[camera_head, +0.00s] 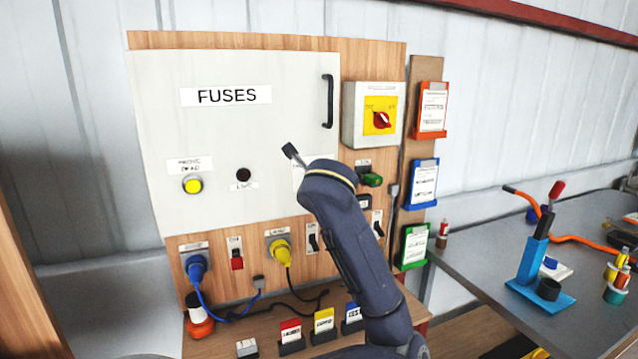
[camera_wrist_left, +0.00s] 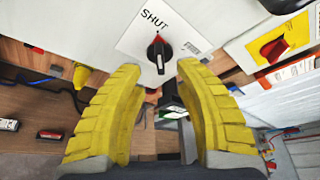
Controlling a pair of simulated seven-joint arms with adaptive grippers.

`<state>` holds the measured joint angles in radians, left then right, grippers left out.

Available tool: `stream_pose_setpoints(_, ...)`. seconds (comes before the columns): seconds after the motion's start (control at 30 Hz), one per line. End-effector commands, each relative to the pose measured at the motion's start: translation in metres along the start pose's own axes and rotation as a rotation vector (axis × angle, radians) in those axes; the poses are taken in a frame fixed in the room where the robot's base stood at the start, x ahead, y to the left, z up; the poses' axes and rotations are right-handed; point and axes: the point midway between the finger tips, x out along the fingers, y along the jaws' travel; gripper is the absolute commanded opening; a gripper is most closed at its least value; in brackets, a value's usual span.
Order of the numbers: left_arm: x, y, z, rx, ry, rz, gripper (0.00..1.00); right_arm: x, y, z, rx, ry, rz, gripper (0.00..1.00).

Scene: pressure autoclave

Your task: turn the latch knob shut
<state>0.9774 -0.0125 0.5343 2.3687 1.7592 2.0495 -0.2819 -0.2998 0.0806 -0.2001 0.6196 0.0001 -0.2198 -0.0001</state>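The latch knob (camera_wrist_left: 160,53) is black with a red mark at its upper end, on a white plate (camera_wrist_left: 137,42) on the fuse cabinet door (camera_head: 230,130). The word SHUT is printed above it, slightly left. The knob's bar stands nearly upright in the left wrist view. My left gripper (camera_wrist_left: 160,72) has yellow fingers spread wide, empty, with the knob just beyond and between the tips. They appear apart from it. In the head view my arm hides the knob and the fingers; only a sliver of its label (camera_head: 298,174) shows. My right gripper is out of view.
Plugs (camera_head: 280,248) with cables and a shelf of coloured cards lie below.

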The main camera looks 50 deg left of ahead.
Motion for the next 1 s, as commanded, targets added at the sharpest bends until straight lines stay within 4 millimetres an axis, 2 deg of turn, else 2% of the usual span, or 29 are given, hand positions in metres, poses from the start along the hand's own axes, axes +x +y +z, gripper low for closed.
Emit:
stream_pose_setpoints(0.2,-0.036,-0.001,0.000,-0.004,0.002,-0.003,0.33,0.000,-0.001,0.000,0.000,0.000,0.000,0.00)
stream_pose_setpoints(0.4,-0.056,-0.001,-0.001,-0.002,0.002,-0.002,0.33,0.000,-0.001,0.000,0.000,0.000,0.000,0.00)
stream_pose_setpoints(0.6,-0.064,0.000,-0.001,0.000,0.002,0.000,0.33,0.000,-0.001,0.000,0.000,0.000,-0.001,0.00)
stream_pose_setpoints(1.0,-0.064,0.000,0.000,0.000,0.001,0.001,0.33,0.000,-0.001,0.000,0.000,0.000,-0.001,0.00)
